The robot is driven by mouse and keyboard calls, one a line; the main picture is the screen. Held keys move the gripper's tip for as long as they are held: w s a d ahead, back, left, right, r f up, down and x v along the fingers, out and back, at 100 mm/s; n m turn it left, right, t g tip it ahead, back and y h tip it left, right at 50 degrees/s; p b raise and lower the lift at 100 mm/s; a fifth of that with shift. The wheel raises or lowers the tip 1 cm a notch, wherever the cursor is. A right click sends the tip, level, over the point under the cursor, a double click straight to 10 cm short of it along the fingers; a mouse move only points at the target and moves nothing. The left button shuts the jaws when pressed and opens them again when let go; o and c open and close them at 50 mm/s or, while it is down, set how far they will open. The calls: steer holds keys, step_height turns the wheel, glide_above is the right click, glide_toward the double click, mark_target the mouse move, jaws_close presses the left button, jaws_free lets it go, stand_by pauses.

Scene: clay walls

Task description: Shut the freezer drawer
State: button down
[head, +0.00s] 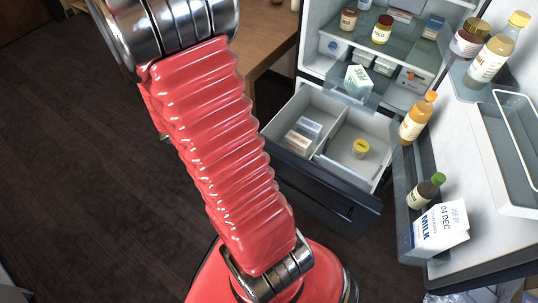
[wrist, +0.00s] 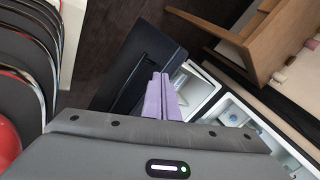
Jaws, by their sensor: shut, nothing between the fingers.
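The freezer drawer (head: 343,201) is pulled out below the open fridge in the head view. It has a dark front with a bar handle and a pale, divided inside holding small boxes (head: 303,133) and a yellow-lidded tub (head: 360,148). In the wrist view, my gripper (wrist: 161,76) has its two purple fingers shut together, with nothing between them. The dark drawer front (wrist: 150,48) and its handle show behind and left of the fingers, with the pale inside to the right. I cannot tell whether the fingers touch the drawer. The gripper is hidden in the head view.
The fridge door (head: 515,170) stands open at the right, its shelves holding bottles and a tilted milk carton (head: 440,228). A carton (head: 358,80) sits on a fridge shelf above the drawer. A wooden table (head: 262,35) stands left of the fridge. The dark floor at left is clear.

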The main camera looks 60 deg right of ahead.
steer(key=s+a+f+m+g+y, duration=0.1)
steer(key=s+f+m+g, duration=0.3)
steer(key=s, duration=0.7)
steer(key=shift+g+y, duration=0.3)
steer(key=shift+g, duration=0.1)
steer(key=shift+f, duration=0.1)
glide_toward(285, 166)
steer(key=shift+x, duration=2.05)
steer(key=shift+s, duration=0.1)
